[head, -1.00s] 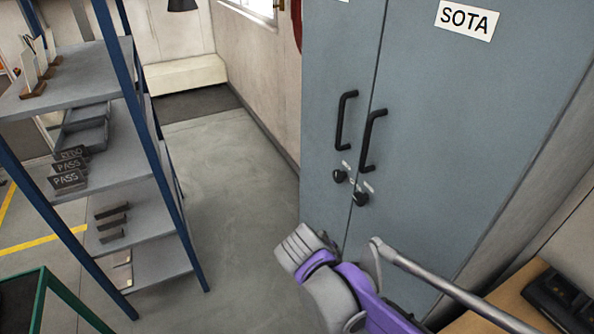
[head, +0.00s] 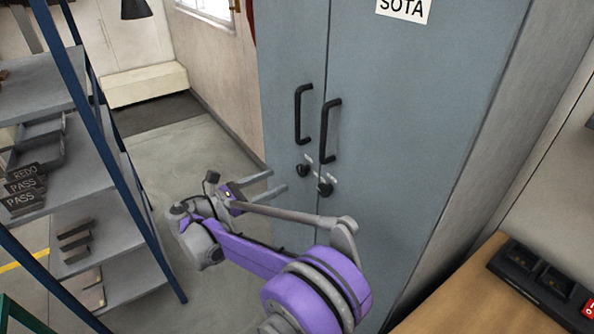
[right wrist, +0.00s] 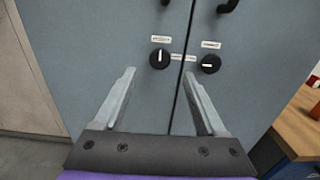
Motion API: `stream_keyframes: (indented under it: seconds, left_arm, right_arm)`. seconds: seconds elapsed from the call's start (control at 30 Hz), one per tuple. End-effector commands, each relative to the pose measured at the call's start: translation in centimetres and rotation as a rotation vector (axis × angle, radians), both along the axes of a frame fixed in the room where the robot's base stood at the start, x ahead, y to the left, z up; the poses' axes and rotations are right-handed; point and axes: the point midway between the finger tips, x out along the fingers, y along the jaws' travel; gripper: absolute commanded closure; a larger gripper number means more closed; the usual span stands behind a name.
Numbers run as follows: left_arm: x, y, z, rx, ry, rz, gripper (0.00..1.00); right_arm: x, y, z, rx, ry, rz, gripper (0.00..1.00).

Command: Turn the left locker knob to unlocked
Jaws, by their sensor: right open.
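The grey-blue double-door locker (head: 410,110) has two black round knobs below its handles. The left knob (head: 302,171) is on the left door. In the right wrist view the left knob (right wrist: 159,59) has an upright white mark and a small label above it. The right knob (head: 325,190) also shows in the right wrist view (right wrist: 209,64), with its white mark lying level. My right gripper (head: 278,181) is open and empty, short of the left knob and slightly below it. In the wrist view its fingertips (right wrist: 159,73) lie either side of the left knob, apart from it. My left gripper is out of view.
Two black bar handles (head: 304,114) (head: 330,131) stick out above the knobs. A blue-framed shelf (head: 90,150) with signs and trays stands at left. A wooden bench (head: 450,290) with a black device (head: 540,285) is at lower right. The floor between shelf and locker is open.

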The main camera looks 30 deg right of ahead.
Motion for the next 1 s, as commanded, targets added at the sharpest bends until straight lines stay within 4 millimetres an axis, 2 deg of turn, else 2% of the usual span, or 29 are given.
stream_keyframes:
  seconds: [0.03,0.2,0.4,0.57,0.83,1.0]
  left_arm:
    - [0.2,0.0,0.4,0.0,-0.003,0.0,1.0]
    - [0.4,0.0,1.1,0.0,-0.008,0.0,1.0]
    - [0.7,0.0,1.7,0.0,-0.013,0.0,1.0]
    - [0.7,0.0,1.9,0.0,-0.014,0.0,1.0]
    - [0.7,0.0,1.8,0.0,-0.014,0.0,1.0]
    - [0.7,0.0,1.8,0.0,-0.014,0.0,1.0]
  right_arm:
    - [0.1,-1.2,0.2,0.0,-0.002,-0.003,0.26]
    - [0.4,-4.5,0.3,0.001,-0.002,-0.002,0.26]
    - [0.6,-7.2,0.2,0.001,-0.002,-0.001,0.26]
    - [0.6,-8.1,0.1,0.002,-0.002,0.0,0.26]
    - [0.6,-8.2,0.0,0.002,-0.001,0.001,0.26]
    - [0.6,-8.2,0.0,0.002,-0.002,0.001,0.57]
